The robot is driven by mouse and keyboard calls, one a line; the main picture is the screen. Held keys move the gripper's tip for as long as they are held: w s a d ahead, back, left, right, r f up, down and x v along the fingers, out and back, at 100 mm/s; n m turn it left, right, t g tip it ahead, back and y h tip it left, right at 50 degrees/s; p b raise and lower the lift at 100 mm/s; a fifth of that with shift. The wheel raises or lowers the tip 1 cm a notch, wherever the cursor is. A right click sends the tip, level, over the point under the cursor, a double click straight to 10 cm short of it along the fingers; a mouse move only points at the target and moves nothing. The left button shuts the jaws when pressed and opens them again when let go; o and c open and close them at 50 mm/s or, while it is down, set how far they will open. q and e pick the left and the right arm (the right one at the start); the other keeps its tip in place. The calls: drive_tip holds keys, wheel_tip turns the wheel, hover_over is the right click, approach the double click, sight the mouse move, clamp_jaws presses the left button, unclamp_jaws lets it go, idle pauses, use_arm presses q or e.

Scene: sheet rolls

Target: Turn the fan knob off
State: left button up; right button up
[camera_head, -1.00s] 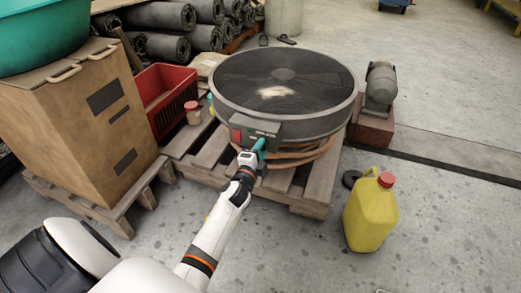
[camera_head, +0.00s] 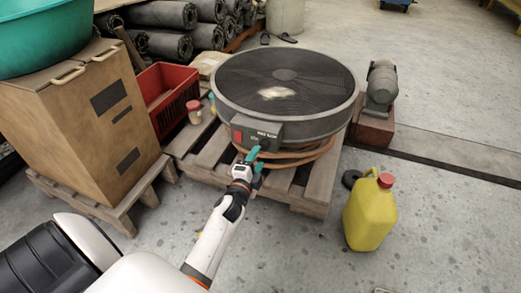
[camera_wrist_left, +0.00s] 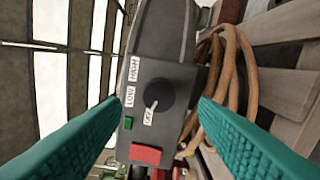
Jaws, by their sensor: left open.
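The large round black fan (camera_head: 300,110) lies flat on a wooden pallet. Its grey control box (camera_head: 268,128) is on the near side. In the left wrist view the round black knob (camera_wrist_left: 159,94) sits on the box between labels reading HIGH, LOW and OFF. The white pointer on the knob is turned to the OFF label (camera_wrist_left: 148,116). My left gripper (camera_head: 256,162) has teal fingers and is open and empty just in front of the box. In the wrist view the fingers stand apart on either side of the knob, not touching it. My right gripper is not in view.
Orange-brown hose (camera_wrist_left: 228,85) coils under the fan. A red button (camera_wrist_left: 145,154) is on the box. A yellow jug (camera_head: 370,215) stands at the right, a motor (camera_head: 381,84) behind it. A cardboard box (camera_head: 85,130) and red crate (camera_head: 168,95) are at the left.

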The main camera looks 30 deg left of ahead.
use_arm(q)
drive_tip(key=p+v, duration=0.1)
drive_tip(key=v, duration=0.6)
drive_tip(key=shift+s, duration=0.15)
